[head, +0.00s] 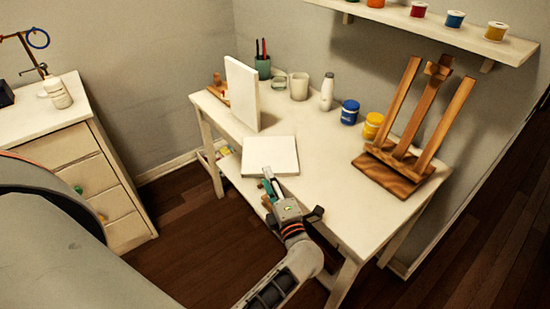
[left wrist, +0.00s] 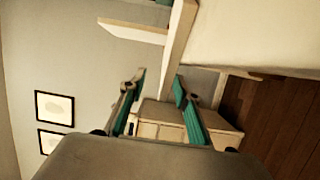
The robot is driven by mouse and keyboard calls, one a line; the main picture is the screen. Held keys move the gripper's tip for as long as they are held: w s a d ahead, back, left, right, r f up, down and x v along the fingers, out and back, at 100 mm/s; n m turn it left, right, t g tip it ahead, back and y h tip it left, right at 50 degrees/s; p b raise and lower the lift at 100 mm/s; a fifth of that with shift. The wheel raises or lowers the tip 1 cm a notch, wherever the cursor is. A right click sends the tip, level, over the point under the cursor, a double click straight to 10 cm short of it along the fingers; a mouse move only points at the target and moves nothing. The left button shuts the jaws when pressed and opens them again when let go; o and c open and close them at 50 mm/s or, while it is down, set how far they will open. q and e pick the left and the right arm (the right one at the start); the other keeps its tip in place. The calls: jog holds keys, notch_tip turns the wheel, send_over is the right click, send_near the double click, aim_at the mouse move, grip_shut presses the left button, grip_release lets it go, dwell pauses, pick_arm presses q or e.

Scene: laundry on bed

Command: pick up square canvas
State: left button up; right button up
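The square canvas (head: 270,155) is a white slab lying flat on the white table (head: 325,185), one corner sticking out past the front edge. My left gripper (head: 268,178) is at its near edge, over the table's front edge. In the left wrist view, my left gripper (left wrist: 157,95) has its teal fingers apart. A pale thin edge reaches down between the fingertips; I cannot tell whether it is the canvas or the tabletop, and no grip shows. My right gripper is out of view.
A second white canvas (head: 242,93) stands upright behind. A wooden easel (head: 408,140), a yellow jar (head: 373,125), a blue jar (head: 349,112) and a white bottle (head: 327,92) stand along the back and right. A dresser (head: 75,155) is at left. Tabletop right of the canvas is clear.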

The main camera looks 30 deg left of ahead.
aim_at(256, 165)
pick_arm(q)
jog(key=shift+w+a+f+n+g, duration=0.1)
jog(key=shift+a+f+n+g, duration=0.3)
jog(key=shift+a, duration=0.2)
jog(key=x, duration=0.7)
jog(key=shift+a+f, duration=0.25)
jog(key=shift+f, duration=0.05)
jog(key=shift+c, duration=0.4)
grip_shut()
